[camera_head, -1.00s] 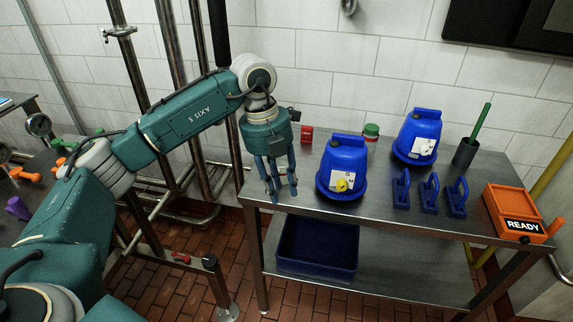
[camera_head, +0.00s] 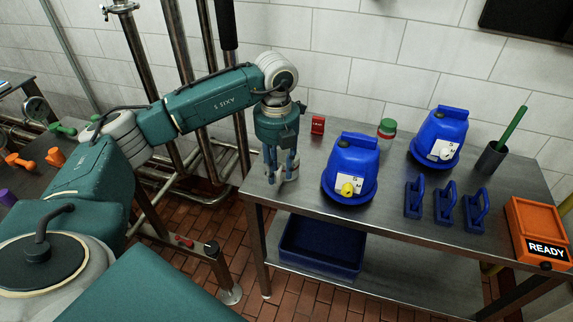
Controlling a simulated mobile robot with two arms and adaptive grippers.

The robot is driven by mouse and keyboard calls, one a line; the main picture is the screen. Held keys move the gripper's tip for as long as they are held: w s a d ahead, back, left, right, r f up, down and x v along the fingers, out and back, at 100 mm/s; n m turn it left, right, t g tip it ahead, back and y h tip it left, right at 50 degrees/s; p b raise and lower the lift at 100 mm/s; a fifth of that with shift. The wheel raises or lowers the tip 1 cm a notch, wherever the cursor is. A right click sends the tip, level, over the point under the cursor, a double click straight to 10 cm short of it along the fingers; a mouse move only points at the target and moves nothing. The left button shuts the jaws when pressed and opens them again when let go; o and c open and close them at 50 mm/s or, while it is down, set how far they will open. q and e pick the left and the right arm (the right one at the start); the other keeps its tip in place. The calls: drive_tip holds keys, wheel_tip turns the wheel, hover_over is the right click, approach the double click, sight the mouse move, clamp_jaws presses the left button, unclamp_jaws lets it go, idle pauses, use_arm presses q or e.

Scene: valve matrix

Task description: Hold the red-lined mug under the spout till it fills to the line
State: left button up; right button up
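My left gripper (camera_head: 281,180) points down at the left end of the steel table (camera_head: 310,203). Its fingers look spread apart, and I make out nothing held between them. A blue dispenser (camera_head: 350,160) with a yellow tap (camera_head: 347,188) stands to its right, apart from it. A second blue dispenser (camera_head: 440,133) with a pale front fitting stands farther back to the right. I cannot pick out a red-lined mug. A small red block (camera_head: 317,124) with pale marks and a jar with a green lid (camera_head: 387,127) stand behind. My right gripper is out of view.
Several blue handled pieces (camera_head: 445,202) stand in a row near the table's front right. An orange READY box (camera_head: 537,225) is at the right end, a dark cup with a green stick (camera_head: 491,158) behind. A blue bin (camera_head: 320,247) sits on the lower shelf.

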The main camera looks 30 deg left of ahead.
sight(278, 173)
use_arm(q)
wheel_tip(278, 173, down, 2)
drive_tip(key=shift+a+f+p, duration=0.1)
drive_tip(key=shift+f+p, duration=0.1)
drive_tip(key=shift+p, duration=0.15)
drive_tip(key=shift+w+f, duration=0.1)
drive_tip(key=shift+f, duration=0.4)
clamp_jaws()
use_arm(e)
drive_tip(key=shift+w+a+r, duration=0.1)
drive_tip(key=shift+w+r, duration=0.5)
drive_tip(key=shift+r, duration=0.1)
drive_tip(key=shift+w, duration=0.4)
